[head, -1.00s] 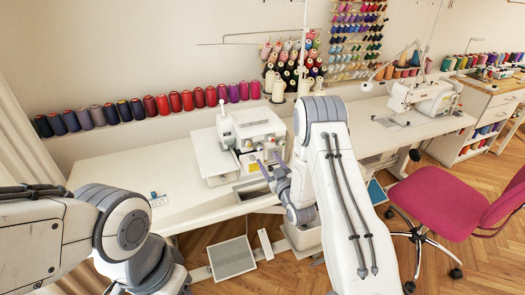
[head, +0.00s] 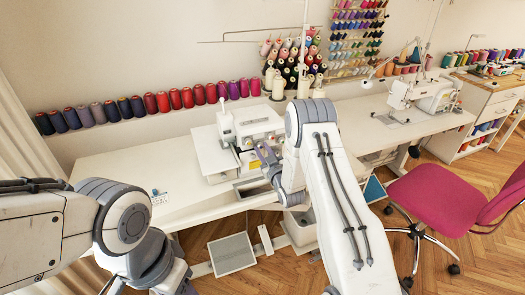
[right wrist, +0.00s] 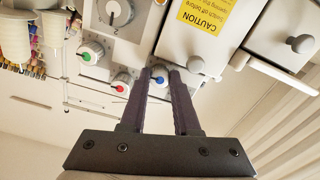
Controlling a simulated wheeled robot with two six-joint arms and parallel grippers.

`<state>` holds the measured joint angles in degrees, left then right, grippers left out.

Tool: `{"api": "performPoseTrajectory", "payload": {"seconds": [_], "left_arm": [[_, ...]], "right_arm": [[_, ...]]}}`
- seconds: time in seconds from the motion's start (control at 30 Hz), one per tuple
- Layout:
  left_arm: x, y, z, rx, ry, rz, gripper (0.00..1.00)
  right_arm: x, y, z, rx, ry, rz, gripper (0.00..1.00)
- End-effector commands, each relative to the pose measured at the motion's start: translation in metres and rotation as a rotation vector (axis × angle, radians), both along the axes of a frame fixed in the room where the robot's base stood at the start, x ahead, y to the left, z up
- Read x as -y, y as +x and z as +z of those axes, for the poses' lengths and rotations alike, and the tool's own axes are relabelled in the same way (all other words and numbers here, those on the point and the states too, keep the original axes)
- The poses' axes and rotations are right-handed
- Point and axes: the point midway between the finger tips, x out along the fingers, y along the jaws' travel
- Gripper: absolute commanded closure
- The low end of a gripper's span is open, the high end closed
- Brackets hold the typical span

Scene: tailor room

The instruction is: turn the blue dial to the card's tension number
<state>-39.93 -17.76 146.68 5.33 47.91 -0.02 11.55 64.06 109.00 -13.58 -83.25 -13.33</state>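The blue dial (right wrist: 160,75) is a small white knob with a blue centre on the front of the white sewing machine (head: 250,128). My right gripper (right wrist: 161,72) is at the machine's front in the head view (head: 265,158). In the right wrist view its two dark fingers are apart, with the blue dial between their tips; I cannot tell whether they touch it. The dial's pointer and numbers are too small to read. A small white card (head: 160,198) with blue marks lies on the table, its number unreadable. My left gripper is out of view.
A red dial (right wrist: 121,86) sits close beside the fingers, and a green dial (right wrist: 91,52) is farther left. A yellow caution label (right wrist: 204,15) is above. A pink chair (head: 440,205) stands at right.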

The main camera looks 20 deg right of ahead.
Motion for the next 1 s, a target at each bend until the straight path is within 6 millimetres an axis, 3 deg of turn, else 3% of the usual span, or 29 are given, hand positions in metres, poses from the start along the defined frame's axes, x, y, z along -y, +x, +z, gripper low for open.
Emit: {"api": "performPoseTrajectory", "payload": {"seconds": [0.27, 1.0], "left_arm": [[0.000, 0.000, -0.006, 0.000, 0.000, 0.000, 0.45], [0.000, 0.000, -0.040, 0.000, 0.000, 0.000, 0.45]], "right_arm": [[0.000, 0.000, -0.001, -0.001, 0.053, 0.000, 1.00], [-0.001, -0.001, -0.002, -0.017, 0.482, 0.000, 1.00]]}}
